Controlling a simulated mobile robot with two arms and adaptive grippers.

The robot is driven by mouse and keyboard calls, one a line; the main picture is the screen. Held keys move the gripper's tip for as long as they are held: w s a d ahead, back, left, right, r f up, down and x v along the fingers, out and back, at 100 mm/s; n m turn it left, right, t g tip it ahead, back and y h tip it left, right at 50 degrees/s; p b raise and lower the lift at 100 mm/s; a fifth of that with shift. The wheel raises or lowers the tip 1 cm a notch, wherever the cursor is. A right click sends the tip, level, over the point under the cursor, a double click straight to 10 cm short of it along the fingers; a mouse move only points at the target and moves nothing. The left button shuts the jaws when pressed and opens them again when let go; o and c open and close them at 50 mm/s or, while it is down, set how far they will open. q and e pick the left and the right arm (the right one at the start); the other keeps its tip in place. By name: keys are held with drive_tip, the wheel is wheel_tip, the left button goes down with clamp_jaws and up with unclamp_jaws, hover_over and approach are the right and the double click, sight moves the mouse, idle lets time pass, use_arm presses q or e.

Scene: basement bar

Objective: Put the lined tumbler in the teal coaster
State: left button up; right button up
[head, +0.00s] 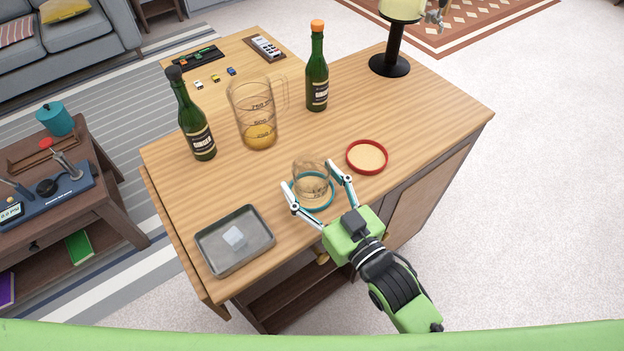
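The lined tumbler (310,174) is a clear glass on the wooden counter, upright. It appears to stand within the teal coaster (320,208), whose rim shows around its base. My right gripper (309,177) reaches in from the lower right with its two fingers spread, one on each side of the tumbler. A small gap shows at the left finger; the right finger is very near the glass, and I cannot tell whether it touches. My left gripper is not in view.
A red-rimmed coaster (367,156) lies right of the tumbler. A grey metal tray (236,264) with a pale cube is at the lower left. A measuring jug (258,116) and two green bottles, left (196,125) and right (317,75), stand behind.

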drive_tip(key=shift+r, duration=0.2)
drive_tip(key=p+v, duration=0.3)
drive_tip(key=v, duration=0.9)
idle(0.4)
